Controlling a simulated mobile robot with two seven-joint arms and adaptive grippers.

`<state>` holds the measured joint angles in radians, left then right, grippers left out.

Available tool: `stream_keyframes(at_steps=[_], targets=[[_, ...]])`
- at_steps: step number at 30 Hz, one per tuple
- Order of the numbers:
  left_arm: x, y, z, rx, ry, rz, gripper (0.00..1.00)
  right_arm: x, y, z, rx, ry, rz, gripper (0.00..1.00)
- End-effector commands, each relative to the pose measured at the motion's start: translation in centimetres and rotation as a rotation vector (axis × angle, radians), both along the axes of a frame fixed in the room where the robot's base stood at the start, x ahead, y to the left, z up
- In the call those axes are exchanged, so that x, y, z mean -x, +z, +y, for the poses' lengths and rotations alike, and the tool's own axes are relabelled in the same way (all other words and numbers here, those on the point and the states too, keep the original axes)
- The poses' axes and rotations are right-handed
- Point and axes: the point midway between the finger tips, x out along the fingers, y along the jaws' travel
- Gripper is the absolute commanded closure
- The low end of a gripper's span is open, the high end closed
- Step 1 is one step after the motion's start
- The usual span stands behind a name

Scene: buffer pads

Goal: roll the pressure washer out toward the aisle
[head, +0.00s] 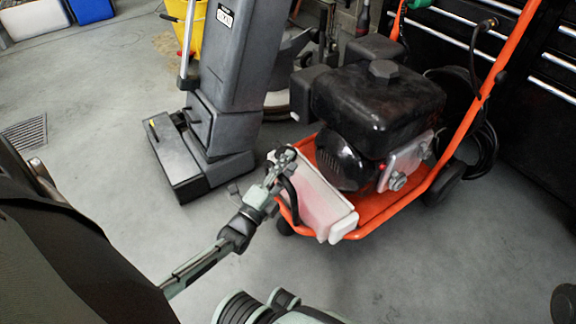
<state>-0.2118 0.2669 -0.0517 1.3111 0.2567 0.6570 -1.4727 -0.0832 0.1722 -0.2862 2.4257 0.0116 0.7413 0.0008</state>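The pressure washer (378,113) stands on the floor right of centre. It has a black engine, an orange base frame, a tall orange handle (497,75) rising at the right, and a pale tank at its front left corner. A dark wheel (446,184) shows at its right side. My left gripper (284,157) is at the left front edge of the washer, beside the pale tank. It overlaps the frame there; I cannot tell whether it touches, or whether its fingers are open or shut. My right gripper is not in view.
A grey floor-cleaning machine (222,85) stands close to the washer's left, with a yellow bucket (186,30) behind. Black drawer cabinets (535,110) stand behind and right of the washer; a black hose hangs between. The floor (430,270) in front is mostly clear.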

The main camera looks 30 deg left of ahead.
Motion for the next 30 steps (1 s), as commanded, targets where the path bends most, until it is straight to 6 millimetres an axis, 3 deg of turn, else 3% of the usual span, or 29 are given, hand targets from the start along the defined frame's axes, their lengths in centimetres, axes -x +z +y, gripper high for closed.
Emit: stream_keyframes(at_steps=[9,18,30], targets=[[-0.31,0.08,0.03,0.000,0.000,0.000,0.63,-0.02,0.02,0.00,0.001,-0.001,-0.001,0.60],[-0.29,0.07,0.03,0.000,0.000,0.000,1.00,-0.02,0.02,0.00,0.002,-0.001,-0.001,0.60],[-0.25,0.07,0.04,0.000,0.000,0.000,1.00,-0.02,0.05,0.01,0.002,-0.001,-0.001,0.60]])
